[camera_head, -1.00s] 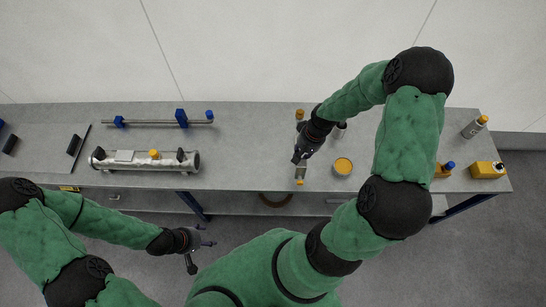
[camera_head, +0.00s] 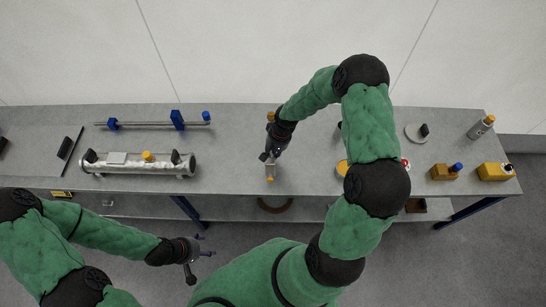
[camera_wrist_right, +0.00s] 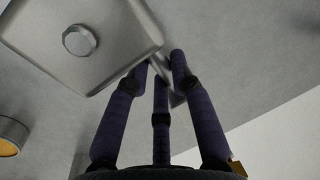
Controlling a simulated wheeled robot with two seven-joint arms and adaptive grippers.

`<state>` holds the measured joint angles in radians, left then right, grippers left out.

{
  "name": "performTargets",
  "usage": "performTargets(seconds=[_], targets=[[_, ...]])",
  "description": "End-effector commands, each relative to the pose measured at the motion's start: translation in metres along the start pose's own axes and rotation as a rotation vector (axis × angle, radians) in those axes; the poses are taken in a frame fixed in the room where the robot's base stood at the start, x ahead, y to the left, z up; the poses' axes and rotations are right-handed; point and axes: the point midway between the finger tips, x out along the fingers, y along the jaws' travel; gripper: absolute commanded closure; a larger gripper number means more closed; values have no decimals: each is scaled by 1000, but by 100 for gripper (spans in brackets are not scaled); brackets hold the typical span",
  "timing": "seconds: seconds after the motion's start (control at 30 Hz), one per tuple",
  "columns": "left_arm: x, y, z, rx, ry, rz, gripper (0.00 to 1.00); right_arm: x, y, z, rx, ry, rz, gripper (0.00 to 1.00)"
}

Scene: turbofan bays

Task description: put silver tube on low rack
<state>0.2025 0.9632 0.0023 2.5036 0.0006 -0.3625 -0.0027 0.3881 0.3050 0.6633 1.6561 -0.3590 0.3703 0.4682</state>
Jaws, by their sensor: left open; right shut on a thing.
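My right gripper (camera_head: 270,152) is shut on a slim silver tube (camera_head: 270,171) with yellow ends, over the middle of the bench. The fingers and wrist hide the tube's middle. In the wrist view the right fingers (camera_wrist_right: 162,75) close around a grey part, but its shape is unclear. My left gripper (camera_head: 197,250) is open and empty, in front of the bench. At the left, a long silver pipe (camera_head: 180,168) lies along the bench with dark upright pieces. Behind it a thin rod (camera_head: 145,123) has blue blocks. I cannot tell which is the low rack.
A silver block with a round knob (camera_wrist_right: 120,25) is near the right fingers. A lower shelf (camera_head: 235,207) runs under the bench.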

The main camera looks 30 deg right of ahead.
Motion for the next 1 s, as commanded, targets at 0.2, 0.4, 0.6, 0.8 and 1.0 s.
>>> performTargets(seconds=[0.2, 0.4, 0.6, 0.8, 1.0], targets=[[14, -5, 0, 0, -1, 0, 36, 23, 5, 0, 0, 0, 1, 100], [12, -4, 0, 0, 0, 0, 36, 22, 5, 0, 0, 0, 0, 100], [15, -5, 0, 0, 0, 0, 36, 25, 6, 1, 0, -2, 1, 60], [15, -5, 0, 0, 0, 0, 36, 25, 6, 1, 0, -2, 1, 53], [13, -5, 0, 0, 0, 0, 36, 23, 5, 1, 0, -2, 1, 53]])
